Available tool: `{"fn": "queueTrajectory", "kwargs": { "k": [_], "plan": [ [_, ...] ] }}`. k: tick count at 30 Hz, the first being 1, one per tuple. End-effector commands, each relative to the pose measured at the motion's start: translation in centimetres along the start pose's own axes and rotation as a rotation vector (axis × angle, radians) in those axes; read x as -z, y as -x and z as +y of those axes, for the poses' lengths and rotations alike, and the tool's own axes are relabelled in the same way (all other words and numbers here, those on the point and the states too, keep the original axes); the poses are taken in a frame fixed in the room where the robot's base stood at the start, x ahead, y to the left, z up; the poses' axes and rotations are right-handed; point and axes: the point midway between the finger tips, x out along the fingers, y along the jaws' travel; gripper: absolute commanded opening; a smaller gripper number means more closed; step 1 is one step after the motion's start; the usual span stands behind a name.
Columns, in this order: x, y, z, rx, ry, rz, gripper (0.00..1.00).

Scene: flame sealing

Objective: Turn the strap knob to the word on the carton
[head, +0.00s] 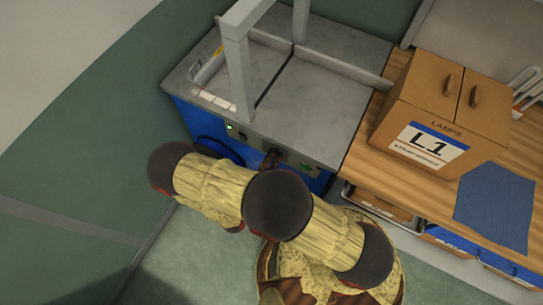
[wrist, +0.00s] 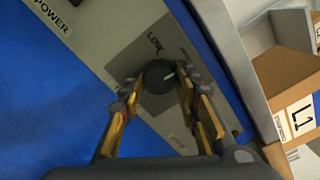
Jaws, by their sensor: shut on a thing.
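The strap machine (head: 335,95) has a grey top and a blue body, with a front control panel. In the wrist view the strap knob (wrist: 157,80) is round and dark with a short white mark, on a grey plate (wrist: 178,48). A word that looks like "LOW" is printed above it; any other words are hidden or unreadable. My gripper (wrist: 158,87) is shut on the knob, one finger on each side. In the head view my gripper (head: 271,160) is at the panel, mostly hidden by my arm. The carton (head: 440,110) reads "LAMPS" and "L1"; its smaller line is too small to read.
A wooden bench (head: 358,160) carries the carton and a blue cloth (head: 495,205). A grey arch (head: 240,75) stands over the machine top. A green light (head: 230,128) shows on the panel. A "POWER" label (wrist: 53,15) is at upper left in the wrist view.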

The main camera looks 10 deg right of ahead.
Motion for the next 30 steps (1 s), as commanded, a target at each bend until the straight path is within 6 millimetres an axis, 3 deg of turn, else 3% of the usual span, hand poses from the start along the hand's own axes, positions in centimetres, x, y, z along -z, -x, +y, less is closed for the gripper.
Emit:
{"fn": "queueTrajectory", "kwargs": {
  "k": [22,23,30],
  "plan": [
    [-0.13,0.02,0.10,-0.002,0.084,-0.002,0.07],
    [-0.13,0.02,0.10,-0.002,0.084,-0.001,0.34],
    [-0.07,0.01,0.05,-0.001,0.085,-0.001,0.47]
  ]
}}
